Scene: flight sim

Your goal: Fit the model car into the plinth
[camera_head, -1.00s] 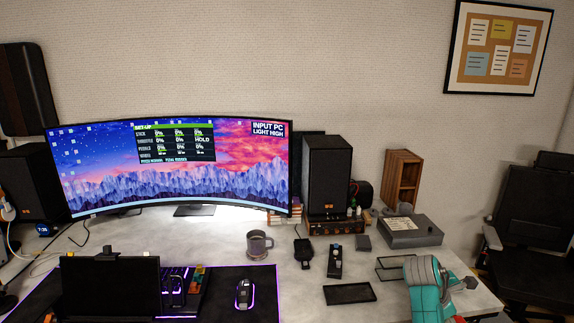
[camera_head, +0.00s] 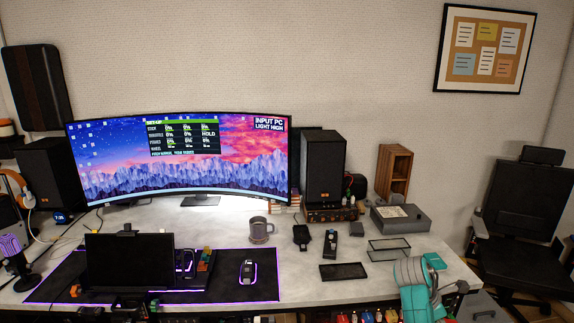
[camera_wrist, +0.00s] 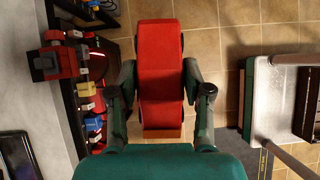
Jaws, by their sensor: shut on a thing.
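In the wrist view, my gripper (camera_wrist: 160,82) is shut on a red model car (camera_wrist: 160,60). Its dark fingers press on the car's two long sides. The car is held above the tiled floor and has dark wheels along its edges and an orange-brown strip at its near end. In the head view, my teal arm is at the lower right by the desk edge; the car cannot be made out there. I cannot tell which thing is the plinth.
The desk (camera_head: 310,290) holds a mug (camera_head: 261,230), a black tray (camera_head: 343,271), a grey box (camera_head: 400,218) and a wooden holder (camera_head: 394,172). A black chair (camera_head: 518,225) stands right. In the wrist view, a shelf of coloured items lies left and a pale tray (camera_wrist: 282,100) right.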

